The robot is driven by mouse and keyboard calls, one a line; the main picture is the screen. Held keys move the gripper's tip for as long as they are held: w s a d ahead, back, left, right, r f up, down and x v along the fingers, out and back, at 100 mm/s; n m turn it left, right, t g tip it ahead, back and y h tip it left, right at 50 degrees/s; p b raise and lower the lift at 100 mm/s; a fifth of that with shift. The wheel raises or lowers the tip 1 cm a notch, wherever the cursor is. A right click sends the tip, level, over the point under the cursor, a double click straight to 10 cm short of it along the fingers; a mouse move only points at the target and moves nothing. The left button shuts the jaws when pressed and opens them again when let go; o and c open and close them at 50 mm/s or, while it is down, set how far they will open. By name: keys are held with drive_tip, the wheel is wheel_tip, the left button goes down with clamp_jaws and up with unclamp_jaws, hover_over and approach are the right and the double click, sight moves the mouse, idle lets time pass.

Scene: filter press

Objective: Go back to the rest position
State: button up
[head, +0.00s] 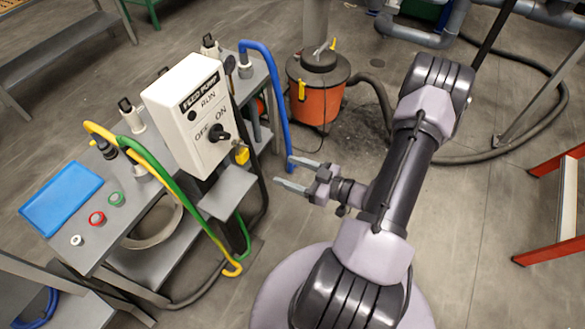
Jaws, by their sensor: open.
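My gripper (294,174) is in the middle of the head view, at the end of my arm. Its two grey fingers point left and are apart, with nothing between them. It hangs over the floor to the right of the feed pump box (187,115), clear of it. The box is white, with RUN, OFF and ON lettering and a black rotary switch (217,133). A yellow padlock (241,153) hangs at its lower right edge.
A grey bench (107,262) on the left holds a blue tray (61,198), buttons and hose fittings. Blue (269,75), green and yellow hoses loop from it. An orange drum (318,92) stands behind my gripper. A red-and-grey frame (552,250) is at right. Some floor is clear.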

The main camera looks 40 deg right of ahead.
drive_tip(key=a+r+n+g+y+b, duration=0.25)
drive_tip(key=a+r+n+g, duration=0.4)
drive_tip(key=n, duration=0.65)
drive_tip(key=a+r+n+g+y+b, duration=0.1)
drive_tip(key=a+r+n+g+y, duration=0.25)
drive_tip(key=a+n, duration=0.8)
drive_tip(key=s+a+r+m+h+b, duration=0.1)
drive_tip(key=s+r+m+h, duration=0.3)
drive_tip(key=m, duration=1.2)
drive_tip(key=s+a+r+m+h+b, duration=0.2)
drive_tip(key=s+r+m+h, duration=0.3)
drive_tip(key=m, duration=1.1)
drive_tip(key=shift+s+a+r+m+t+h, duration=0.35)
drive_tip(key=shift+a+r, duration=0.25)
drive_tip(key=shift+a, duration=0.3)
